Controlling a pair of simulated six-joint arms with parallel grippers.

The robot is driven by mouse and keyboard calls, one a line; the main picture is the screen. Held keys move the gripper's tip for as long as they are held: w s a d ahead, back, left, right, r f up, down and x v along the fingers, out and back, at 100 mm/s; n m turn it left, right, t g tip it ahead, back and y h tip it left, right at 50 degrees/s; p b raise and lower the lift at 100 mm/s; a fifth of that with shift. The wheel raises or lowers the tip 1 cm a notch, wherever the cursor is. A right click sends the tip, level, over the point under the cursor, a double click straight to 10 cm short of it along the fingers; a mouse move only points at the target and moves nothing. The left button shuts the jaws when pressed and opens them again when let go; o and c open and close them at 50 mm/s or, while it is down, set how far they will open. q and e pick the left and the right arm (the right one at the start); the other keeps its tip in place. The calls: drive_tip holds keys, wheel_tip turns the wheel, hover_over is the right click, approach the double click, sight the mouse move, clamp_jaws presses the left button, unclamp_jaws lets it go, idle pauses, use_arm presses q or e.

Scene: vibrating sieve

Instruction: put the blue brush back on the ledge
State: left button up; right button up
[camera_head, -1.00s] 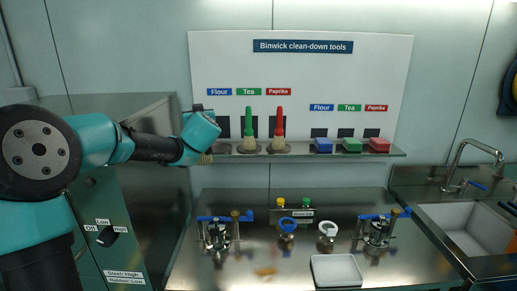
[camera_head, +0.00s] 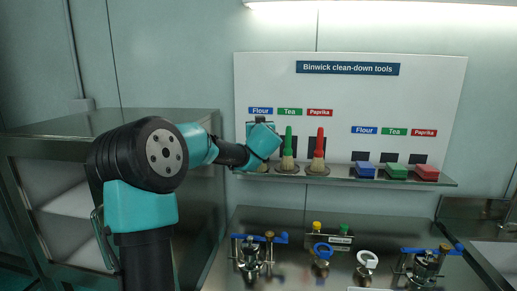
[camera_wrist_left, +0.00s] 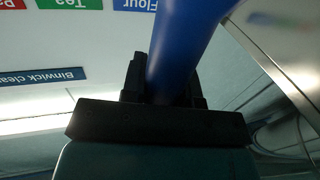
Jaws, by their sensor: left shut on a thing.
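My left gripper (camera_head: 262,140) is in front of the tool board, just under the left "Flour" label (camera_head: 260,111). It is shut on the blue brush, whose blue handle (camera_wrist_left: 185,45) fills the middle of the left wrist view. In the head view the gripper hides the handle; pale bristles (camera_head: 262,168) show below it, at the left end of the ledge (camera_head: 345,178). I cannot tell whether they touch the ledge. The green brush (camera_head: 288,150) and the red brush (camera_head: 318,150) stand upright on the ledge to the right. My right gripper is not in view.
Blue (camera_head: 365,169), green (camera_head: 397,171) and red (camera_head: 427,172) blocks sit on the ledge's right part. Below is a metal bench (camera_head: 300,222) with clamps and rings. A steel cabinet (camera_head: 110,130) stands at the left, a sink at the right edge.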

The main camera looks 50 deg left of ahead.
use_arm(q)
drive_tip(key=w+f+x, duration=0.1)
drive_tip(key=x, duration=1.3)
drive_tip(key=shift+w+f, duration=0.2)
drive_tip(key=shift+w, duration=0.05)
drive_tip(key=shift+d, duration=0.1)
drive_tip(key=shift+f, duration=1.85)
drive_tip(key=o, duration=0.9)
drive_tip(key=shift+f, duration=0.1)
drive_tip(key=shift+o, duration=0.2)
